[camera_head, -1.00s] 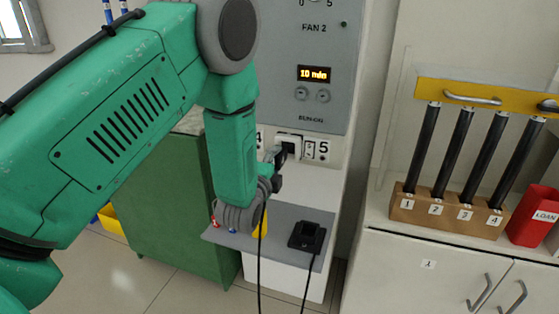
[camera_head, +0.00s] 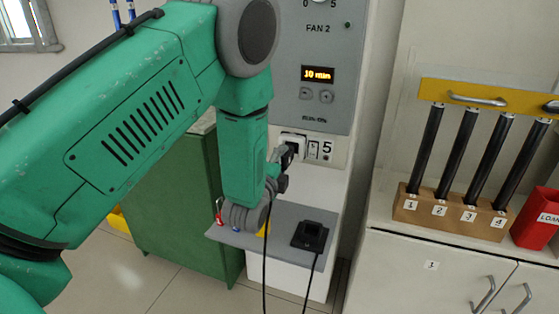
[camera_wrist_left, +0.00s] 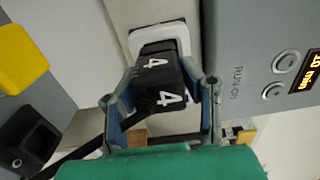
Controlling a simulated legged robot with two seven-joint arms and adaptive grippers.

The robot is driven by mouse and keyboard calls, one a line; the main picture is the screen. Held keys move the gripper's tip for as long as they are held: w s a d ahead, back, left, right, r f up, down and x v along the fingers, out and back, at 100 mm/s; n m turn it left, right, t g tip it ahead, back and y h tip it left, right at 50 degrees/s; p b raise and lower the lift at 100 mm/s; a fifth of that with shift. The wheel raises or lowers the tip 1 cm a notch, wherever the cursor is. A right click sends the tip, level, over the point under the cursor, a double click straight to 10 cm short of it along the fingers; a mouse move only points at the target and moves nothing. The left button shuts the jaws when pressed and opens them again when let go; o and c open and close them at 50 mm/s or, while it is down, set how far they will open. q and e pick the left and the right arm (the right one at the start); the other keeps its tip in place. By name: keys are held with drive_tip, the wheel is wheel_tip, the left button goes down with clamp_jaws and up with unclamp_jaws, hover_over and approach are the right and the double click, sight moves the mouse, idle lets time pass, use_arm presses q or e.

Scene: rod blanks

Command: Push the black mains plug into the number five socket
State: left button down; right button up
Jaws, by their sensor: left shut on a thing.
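The black mains plug (camera_head: 291,151) is at the white socket (camera_head: 291,138) left of the number 5 label (camera_head: 327,149) on the wall unit. My left gripper (camera_head: 281,168) is shut on it from below. In the left wrist view the plug (camera_wrist_left: 158,78) carries white 4 marks and sits between both fingers of my left gripper (camera_wrist_left: 170,92). Its front meets the socket's white plate (camera_wrist_left: 148,36) with no clear gap. The pins and holes are hidden. My right gripper does not show.
A grey shelf (camera_head: 226,235) below bears a black block (camera_head: 310,236). Black cables hang in front of it. A green cabinet (camera_head: 170,190) stands left. A wooden rod rack (camera_head: 450,213) and a red bin (camera_head: 538,220) are at the right.

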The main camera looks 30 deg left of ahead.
sight(287, 154)
use_arm(q)
drive_tip(key=shift+w+d+r, duration=0.1)
drive_tip(key=shift+d+r, duration=0.15)
drive_tip(key=shift+d, duration=0.4)
drive_tip(key=shift+w+a+f, duration=0.15)
drive_tip(key=shift+w+a, duration=0.05)
drive_tip(key=shift+a, duration=0.3)
drive_tip(key=shift+w+a+f, duration=0.15)
drive_tip(key=shift+a, duration=0.3)
drive_tip(key=shift+s+d+r, duration=0.15)
drive_tip(key=shift+d, duration=0.25)
drive_tip(key=shift+s+d+r, duration=0.1)
drive_tip(key=shift+s+d, duration=0.05)
drive_tip(key=shift+d, duration=0.2)
drive_tip(key=shift+a+f, duration=0.2)
drive_tip(key=shift+a, duration=0.3)
drive_tip(key=shift+d+r, duration=0.25)
drive_tip(key=shift+d, duration=0.4)
drive_tip(key=shift+a+f+p, duration=0.2)
drive_tip(key=shift+a+p, duration=0.1)
drive_tip(key=shift+a, duration=0.2)
drive_tip(key=shift+b+x, duration=0.3)
drive_tip(key=shift+x, duration=1.05)
drive_tip(key=c, duration=1)
unclamp_jaws()
drive_tip(key=shift+w, duration=0.15)
drive_tip(key=shift+o, duration=0.2)
